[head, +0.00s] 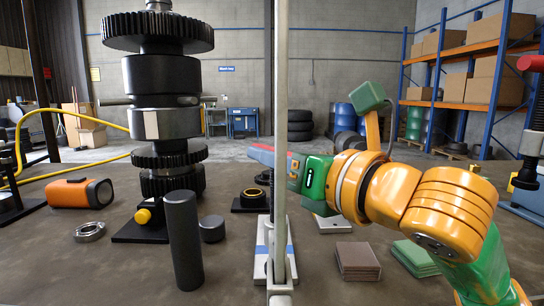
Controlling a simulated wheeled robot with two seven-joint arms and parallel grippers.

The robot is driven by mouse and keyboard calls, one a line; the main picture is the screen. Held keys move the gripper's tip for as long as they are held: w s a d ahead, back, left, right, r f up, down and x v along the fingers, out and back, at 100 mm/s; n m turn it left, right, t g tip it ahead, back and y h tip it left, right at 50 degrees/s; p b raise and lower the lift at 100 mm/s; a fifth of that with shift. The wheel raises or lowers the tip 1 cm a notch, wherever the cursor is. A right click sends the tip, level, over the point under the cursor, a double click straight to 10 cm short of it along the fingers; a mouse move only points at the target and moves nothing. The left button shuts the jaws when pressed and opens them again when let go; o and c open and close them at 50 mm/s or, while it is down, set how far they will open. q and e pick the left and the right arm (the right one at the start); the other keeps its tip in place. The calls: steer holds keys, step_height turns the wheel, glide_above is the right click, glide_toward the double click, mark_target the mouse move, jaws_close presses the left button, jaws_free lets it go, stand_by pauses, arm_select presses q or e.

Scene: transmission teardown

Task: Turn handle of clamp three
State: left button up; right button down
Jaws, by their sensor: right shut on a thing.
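A clamp with a tall steel bar (281,70) and a white and blue base (262,268) stands in the middle of the head view. My right gripper (285,165), on the green and orange arm, reaches in from the right and is shut on the handle; the bar partly hides the jaws. A second clamp with a red handle (530,63) stands at the right edge. No number is readable on the clamps. My left gripper is out of view.
A tall gear shaft (160,75) stands left of the middle clamp, with a dark upright cylinder (182,240) in front. An orange flashlight (75,192) and a metal ring (89,231) lie further left. Brown pads (357,260) and green pads (415,257) lie below my right arm.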

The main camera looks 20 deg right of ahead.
steer(key=c, duration=0.7)
jaws_free()
steer(key=shift+s+d, duration=0.1)
steer(key=shift+s, duration=0.3)
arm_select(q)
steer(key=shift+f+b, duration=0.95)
arm_select(e)
steer(key=v, duration=0.6)
steer(key=shift+s, duration=0.15)
